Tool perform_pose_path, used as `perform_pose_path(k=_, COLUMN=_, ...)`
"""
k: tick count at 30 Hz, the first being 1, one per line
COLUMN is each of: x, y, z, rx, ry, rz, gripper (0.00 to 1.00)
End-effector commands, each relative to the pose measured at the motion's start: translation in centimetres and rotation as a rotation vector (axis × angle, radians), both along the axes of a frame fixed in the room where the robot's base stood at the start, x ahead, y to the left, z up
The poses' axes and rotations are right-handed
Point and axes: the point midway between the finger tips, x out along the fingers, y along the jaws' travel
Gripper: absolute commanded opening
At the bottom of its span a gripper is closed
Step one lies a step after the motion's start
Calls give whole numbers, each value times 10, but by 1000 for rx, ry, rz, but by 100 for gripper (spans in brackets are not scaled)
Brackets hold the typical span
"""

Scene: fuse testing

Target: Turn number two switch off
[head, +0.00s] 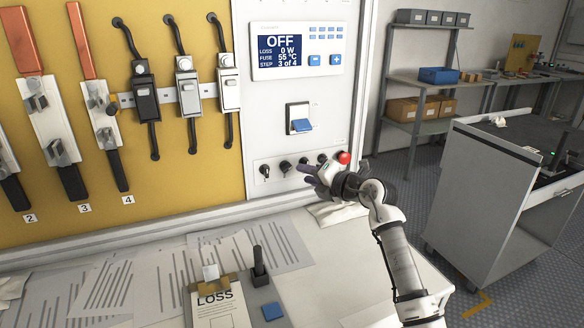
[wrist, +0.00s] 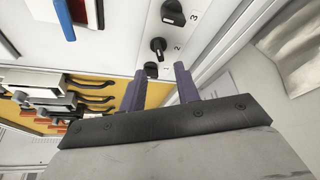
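The number two switch (wrist: 157,46) is a black rotary knob on the white panel, beside a printed 2 in the wrist view. In the head view it appears as the second knob from the left (head: 285,167) in the lower row. My gripper (wrist: 159,78) is open and empty, its two purple fingers pointing at the panel with a clear gap between them. In the wrist view the number two knob shows just beyond the fingertips, and I see no contact. In the head view my gripper (head: 307,175) is just right of and slightly below this knob.
The number one knob (wrist: 151,70) and number three knob (wrist: 173,13) sit on either side. A red button (head: 344,157) is at the row's right end. Above, a display (head: 280,50) reads OFF, 0 W. The bench (head: 335,250) below has papers and a clipboard (head: 215,310).

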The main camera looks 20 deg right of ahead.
Motion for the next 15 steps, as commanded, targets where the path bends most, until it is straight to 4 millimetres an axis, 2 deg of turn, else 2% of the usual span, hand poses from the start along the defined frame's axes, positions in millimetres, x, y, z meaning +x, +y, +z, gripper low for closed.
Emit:
perform_pose_path(k=1, x=11, y=6, z=0, rx=1, ry=2, rz=3, gripper=32)
perform_pose_path(k=6, x=39, y=16, z=-6, rx=0, ry=0, rz=1, gripper=32)
perform_pose_path(k=10, x=53, y=21, z=-10, rx=0, ry=0, rz=1, gripper=32)
perform_pose_path(k=15, x=61, y=24, z=-12, rx=-1, ry=-1, rz=1, gripper=32)
